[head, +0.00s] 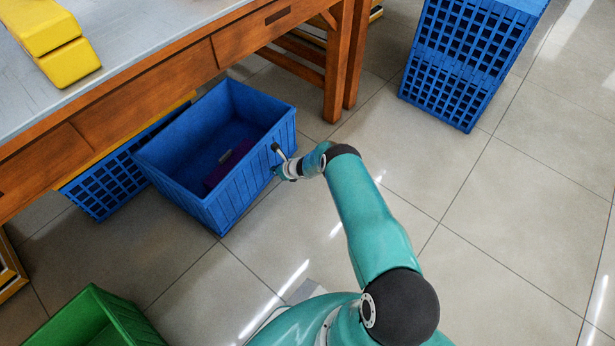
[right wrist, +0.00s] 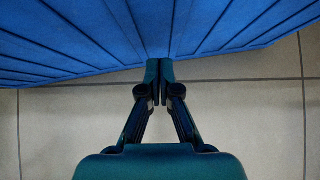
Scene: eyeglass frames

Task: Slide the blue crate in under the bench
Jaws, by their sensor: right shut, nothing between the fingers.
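The blue crate (head: 224,204) stands on the floor in front of the bench (head: 160,75), with its far left part under the bench's edge. A dark purple thing with a small grey part (head: 225,165) lies inside the crate. My right gripper (head: 277,160) is at the crate's near right side wall, its fingers shut and empty. In the right wrist view the shut fingertips (right wrist: 166,68) are at the ribbed outer wall of the blue crate (right wrist: 160,30); whether they touch it I cannot tell. My left gripper is not in view.
A blue lattice crate (head: 105,185) stands under the bench, left of the open crate. Tall blue lattice crates (head: 465,60) stand at the back right. A green crate (head: 95,318) is at the lower left. A bench leg (head: 340,65) is behind the crate. Right-hand floor is clear.

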